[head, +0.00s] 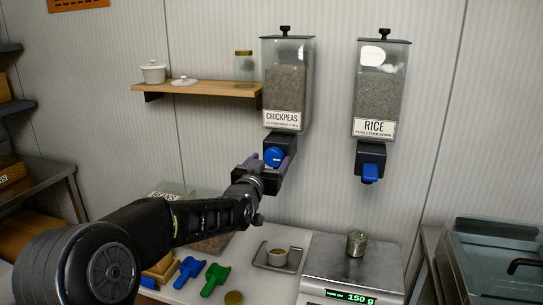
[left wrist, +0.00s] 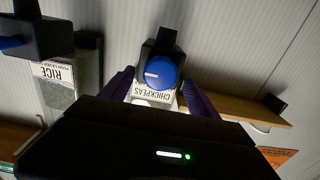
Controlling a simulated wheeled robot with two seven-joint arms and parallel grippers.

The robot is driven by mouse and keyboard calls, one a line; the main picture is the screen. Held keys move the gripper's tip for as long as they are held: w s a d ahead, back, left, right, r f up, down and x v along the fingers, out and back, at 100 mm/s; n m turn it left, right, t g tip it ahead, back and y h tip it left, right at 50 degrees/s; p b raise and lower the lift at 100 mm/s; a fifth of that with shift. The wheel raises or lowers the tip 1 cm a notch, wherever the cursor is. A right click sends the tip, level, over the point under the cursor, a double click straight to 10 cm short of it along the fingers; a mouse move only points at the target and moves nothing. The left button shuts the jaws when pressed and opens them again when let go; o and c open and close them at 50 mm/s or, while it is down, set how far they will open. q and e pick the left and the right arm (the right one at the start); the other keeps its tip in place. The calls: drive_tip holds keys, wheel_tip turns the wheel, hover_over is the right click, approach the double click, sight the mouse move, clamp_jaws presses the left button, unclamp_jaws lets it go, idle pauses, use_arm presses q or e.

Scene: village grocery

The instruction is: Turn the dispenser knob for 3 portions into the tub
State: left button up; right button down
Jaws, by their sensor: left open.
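The chickpeas dispenser (head: 286,85) hangs on the wall, with its label facing me. Its round blue knob (head: 273,157) is on the dark outlet below; it also shows in the left wrist view (left wrist: 160,73) with a white mark on its face. My left gripper (head: 276,167) is open, with its purple fingers on either side of the knob; I cannot tell whether they touch it. My right gripper is not in view.
The rice dispenser (head: 380,90) with a blue lever (head: 370,173) hangs to the right. Blue (head: 188,271) and green (head: 215,279) scoops lie at the counter's front left. A wooden shelf (head: 205,90) is left of the chickpeas.

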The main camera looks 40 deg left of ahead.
use_arm(q)
drive_tip(key=shift+x, duration=1.1)
drive_tip(key=c, duration=1.4)
